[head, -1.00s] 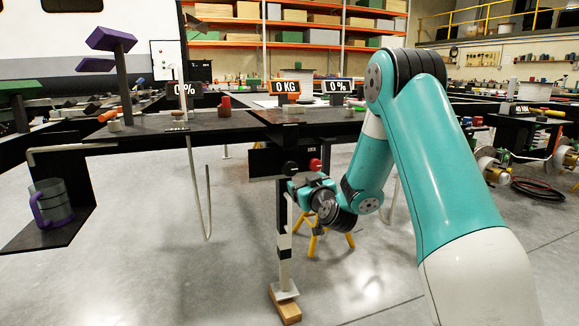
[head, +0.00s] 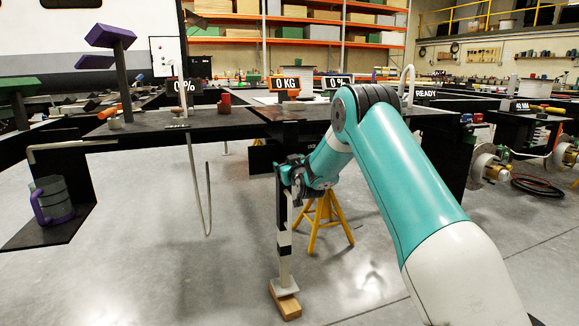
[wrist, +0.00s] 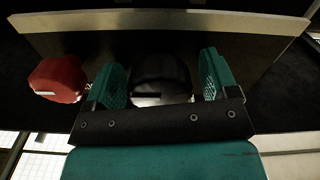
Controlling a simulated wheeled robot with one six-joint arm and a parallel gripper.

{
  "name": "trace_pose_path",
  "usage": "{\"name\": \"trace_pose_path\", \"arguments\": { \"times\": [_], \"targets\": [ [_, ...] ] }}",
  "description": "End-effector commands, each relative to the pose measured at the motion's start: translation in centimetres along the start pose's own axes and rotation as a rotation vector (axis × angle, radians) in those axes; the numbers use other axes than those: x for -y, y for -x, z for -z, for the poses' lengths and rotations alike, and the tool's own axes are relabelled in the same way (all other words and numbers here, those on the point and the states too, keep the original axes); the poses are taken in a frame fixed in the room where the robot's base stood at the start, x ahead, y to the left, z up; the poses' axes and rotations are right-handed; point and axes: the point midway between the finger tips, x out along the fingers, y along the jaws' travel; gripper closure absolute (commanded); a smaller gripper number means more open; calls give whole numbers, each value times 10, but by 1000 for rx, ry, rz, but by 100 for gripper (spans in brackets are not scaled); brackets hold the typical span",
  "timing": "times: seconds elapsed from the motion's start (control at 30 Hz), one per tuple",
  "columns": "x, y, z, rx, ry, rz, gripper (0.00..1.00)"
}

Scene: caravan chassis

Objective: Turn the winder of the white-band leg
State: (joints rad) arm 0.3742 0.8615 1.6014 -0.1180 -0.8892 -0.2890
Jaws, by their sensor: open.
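The white-band leg (head: 284,240) is a dark upright post with a white band. It stands on a wooden block (head: 286,302) in the head view. My gripper (head: 284,172) is at the top of this leg, by the dark panel under the frame. In the wrist view my gripper (wrist: 161,76) is open, with a teal finger on each side of a dark round knob (wrist: 160,70) with a pale lower edge. This knob may be the winder. Contact with the fingers cannot be told. A red knob (wrist: 57,80) sits just outside the left finger. My arm hides both knobs in the head view.
A yellow stand (head: 323,222) is on the floor right behind the leg. The dark chassis frame (head: 215,124) runs above it. A bent grey rod (head: 208,195) hangs to the left. A shelf with a purple-handled mug (head: 52,200) is at far left. The front floor is clear.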

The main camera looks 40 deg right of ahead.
Motion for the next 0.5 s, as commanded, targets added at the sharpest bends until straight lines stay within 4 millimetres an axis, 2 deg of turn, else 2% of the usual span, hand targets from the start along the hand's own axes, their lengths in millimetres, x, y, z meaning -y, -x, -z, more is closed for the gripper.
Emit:
{"name": "trace_pose_path", "arguments": {
  "times": [0.1,0.3,0.5],
  "targets": [
    [0,0,0,0,0,0,22],
    [0,0,0,0,0,0,68],
    [0,0,0,0,-6,0,70]
  ]
}}
